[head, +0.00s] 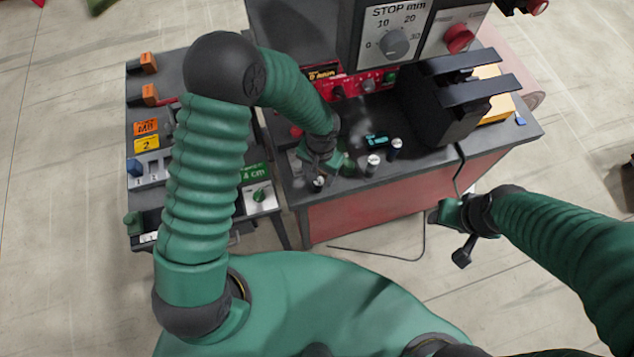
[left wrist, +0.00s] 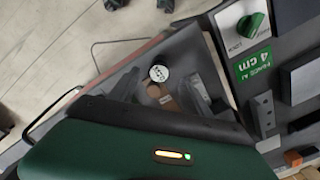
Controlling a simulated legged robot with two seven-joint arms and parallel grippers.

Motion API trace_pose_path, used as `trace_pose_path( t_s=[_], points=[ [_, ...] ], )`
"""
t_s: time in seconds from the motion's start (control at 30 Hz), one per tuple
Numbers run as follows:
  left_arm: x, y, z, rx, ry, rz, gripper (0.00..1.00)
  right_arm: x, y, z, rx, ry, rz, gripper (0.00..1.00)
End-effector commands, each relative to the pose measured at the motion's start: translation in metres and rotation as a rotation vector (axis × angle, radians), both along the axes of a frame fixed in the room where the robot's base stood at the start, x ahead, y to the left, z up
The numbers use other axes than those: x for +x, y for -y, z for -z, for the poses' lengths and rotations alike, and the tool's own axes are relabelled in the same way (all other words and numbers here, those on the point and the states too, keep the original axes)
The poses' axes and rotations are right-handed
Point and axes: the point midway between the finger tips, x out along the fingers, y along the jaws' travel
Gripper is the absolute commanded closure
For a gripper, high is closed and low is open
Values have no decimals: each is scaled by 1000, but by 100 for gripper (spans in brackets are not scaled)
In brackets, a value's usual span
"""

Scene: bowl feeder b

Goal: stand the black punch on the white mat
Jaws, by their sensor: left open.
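My left gripper (head: 322,170) is open, low over the near left part of the red-sided bench. A small dark cylinder with a pale top (head: 319,183), which looks like the black punch, stands upright at its fingertips near the bench edge. In the left wrist view a pale-topped cylinder (left wrist: 158,73) stands by the fingers, but I cannot tell whether it is the same one. I cannot make out the white mat; my arm covers part of the bench. My right gripper (head: 460,222) hangs off the bench's front right, and its jaws are unclear.
A grey cylinder (head: 373,165) and a dark pale-topped cylinder (head: 396,149) stand right of my left gripper. A teal piece (head: 377,140) lies behind them. A black machine (head: 443,105) fills the bench's right. A side table (head: 136,190) with labelled fixtures stands left.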

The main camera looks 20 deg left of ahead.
Motion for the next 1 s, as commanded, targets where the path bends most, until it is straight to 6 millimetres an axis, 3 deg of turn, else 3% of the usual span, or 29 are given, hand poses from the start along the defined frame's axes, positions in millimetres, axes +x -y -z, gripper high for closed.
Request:
trace_pose_path(
  t_s=[0.4,0.67,1.0],
  points=[
    [-1,-4,60,-2,-1,2,43,0,0,-9,0,0,0,46],
    [-1,-4,66,0,1,1,43,0,0,-9,0,0,0,46],
    [-1,-4,66,0,1,1,86,0,0,-9,0,0,0,46]
  ],
)
